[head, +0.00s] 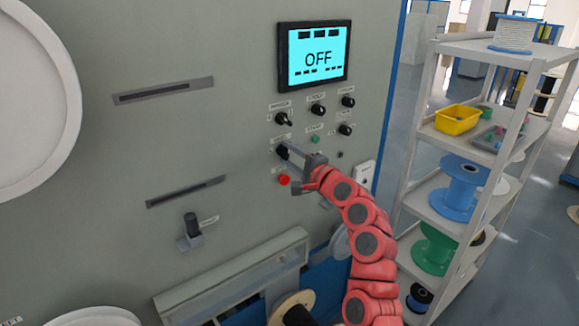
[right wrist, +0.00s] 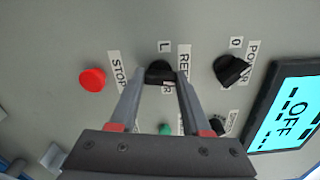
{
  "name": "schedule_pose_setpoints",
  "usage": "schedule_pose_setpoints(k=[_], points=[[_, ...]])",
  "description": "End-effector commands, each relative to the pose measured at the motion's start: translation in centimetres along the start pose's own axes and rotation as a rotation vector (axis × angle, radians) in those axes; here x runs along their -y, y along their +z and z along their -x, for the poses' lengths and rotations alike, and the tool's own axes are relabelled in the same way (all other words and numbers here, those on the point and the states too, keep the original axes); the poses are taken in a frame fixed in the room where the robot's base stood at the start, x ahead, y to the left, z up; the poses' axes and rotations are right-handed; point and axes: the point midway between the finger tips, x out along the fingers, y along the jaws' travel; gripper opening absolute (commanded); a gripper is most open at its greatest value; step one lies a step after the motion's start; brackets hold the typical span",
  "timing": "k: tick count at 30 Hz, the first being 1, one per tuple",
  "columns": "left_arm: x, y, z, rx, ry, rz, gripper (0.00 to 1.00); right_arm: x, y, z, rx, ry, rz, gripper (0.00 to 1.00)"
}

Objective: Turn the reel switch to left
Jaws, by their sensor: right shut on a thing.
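The reel switch (head: 281,152) is a small black knob on the grey machine panel, below the power switch (head: 283,119). In the right wrist view the reel switch (right wrist: 160,71) sits between my fingertips, with an L and an R label beside it. My right gripper (head: 287,149) reaches the panel from the lower right and is shut on the knob; its fingers also show in the right wrist view (right wrist: 160,83). The fingers partly cover the knob, so I cannot tell exactly which way it points. My left gripper is not in view.
A red stop button (head: 284,180) is just below the reel switch, and a green start button (head: 315,139) is to its right. Several other black knobs are nearby. The screen (head: 318,57) above reads OFF. A shelf rack (head: 487,47) with spools stands at right.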

Motion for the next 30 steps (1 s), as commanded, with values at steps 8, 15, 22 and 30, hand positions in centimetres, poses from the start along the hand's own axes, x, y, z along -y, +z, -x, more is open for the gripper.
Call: schedule_pose_setpoints(k=[8,15,22,30], points=[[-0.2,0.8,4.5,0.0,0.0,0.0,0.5,-0.8,-0.1,-0.1,0.0,0.0,0.266,0.0],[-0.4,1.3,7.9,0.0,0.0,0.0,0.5,-0.8,-0.1,0.0,0.001,0.002,0.494,0.0],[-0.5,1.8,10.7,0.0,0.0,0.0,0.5,-0.7,-0.1,-0.1,0.0,0.001,0.693,0.0],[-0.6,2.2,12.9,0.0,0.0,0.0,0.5,-0.5,0.0,-0.1,0.001,0.002,0.867,0.0]])
